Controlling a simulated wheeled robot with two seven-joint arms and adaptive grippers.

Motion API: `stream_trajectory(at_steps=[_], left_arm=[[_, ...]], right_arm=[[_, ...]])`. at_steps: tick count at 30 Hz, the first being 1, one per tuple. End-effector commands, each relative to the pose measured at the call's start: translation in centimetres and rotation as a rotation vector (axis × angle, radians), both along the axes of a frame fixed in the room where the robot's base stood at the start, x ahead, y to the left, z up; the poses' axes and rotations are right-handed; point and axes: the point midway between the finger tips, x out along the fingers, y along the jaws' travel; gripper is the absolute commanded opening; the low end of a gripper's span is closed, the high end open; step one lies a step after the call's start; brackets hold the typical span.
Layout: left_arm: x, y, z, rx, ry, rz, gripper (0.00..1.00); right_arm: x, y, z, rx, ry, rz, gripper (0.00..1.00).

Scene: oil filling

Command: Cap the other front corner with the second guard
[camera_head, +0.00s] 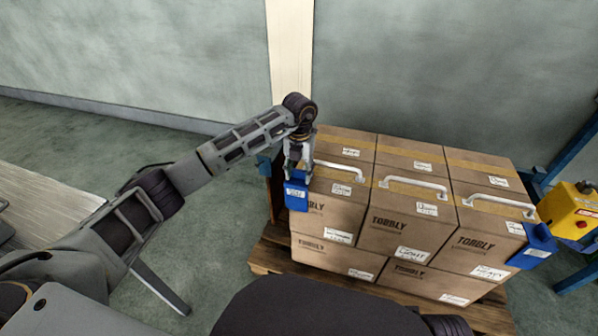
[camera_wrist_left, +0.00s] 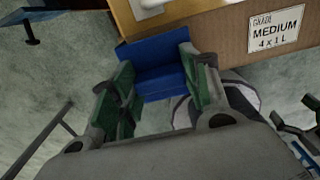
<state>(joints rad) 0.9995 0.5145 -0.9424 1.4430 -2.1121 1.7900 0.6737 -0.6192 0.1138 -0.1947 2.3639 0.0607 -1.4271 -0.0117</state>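The blue corner guard (camera_head: 296,196) is at the front left corner of the upper box layer. My left gripper (camera_head: 299,176) is above it, pointing down, with its fingers around the guard. In the left wrist view the gripper's green-padded fingers (camera_wrist_left: 160,82) lie against both sides of the blue guard (camera_wrist_left: 155,62), right beside a cardboard box (camera_wrist_left: 228,35). Whether the guard is pressed fully onto the corner cannot be told. Another blue guard (camera_head: 535,247) sits on the front right corner of the stack. My right gripper is not in view.
Several cardboard boxes (camera_head: 405,232) with white handles stand in two layers on a wooden pallet (camera_head: 268,252). A yellow box with a red button (camera_head: 572,212) is on a blue frame at the right. Green floor is free left of the pallet.

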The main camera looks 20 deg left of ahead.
Motion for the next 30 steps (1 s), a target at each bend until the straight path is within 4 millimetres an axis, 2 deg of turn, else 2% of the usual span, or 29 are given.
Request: stream_trajectory(at_steps=[1, 5, 20, 26, 30], left_arm=[[0.0, 0.0, 0.0, 0.0, 0.0, 0.0, 0.55], [0.0, 0.0, 0.0, 0.0, 0.0, 0.0, 0.71], [0.0, 0.0, 0.6, 0.001, -0.001, 0.0, 0.71], [0.1, 0.0, 2.3, 0.0, -0.002, 0.0, 0.71], [0.1, 0.0, 4.2, 0.001, -0.003, 0.0, 0.71]], right_arm=[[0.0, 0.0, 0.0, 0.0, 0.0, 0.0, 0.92], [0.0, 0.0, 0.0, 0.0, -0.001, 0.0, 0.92], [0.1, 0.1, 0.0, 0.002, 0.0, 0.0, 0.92], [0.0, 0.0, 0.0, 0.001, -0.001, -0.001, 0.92], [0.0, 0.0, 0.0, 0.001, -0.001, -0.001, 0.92]])
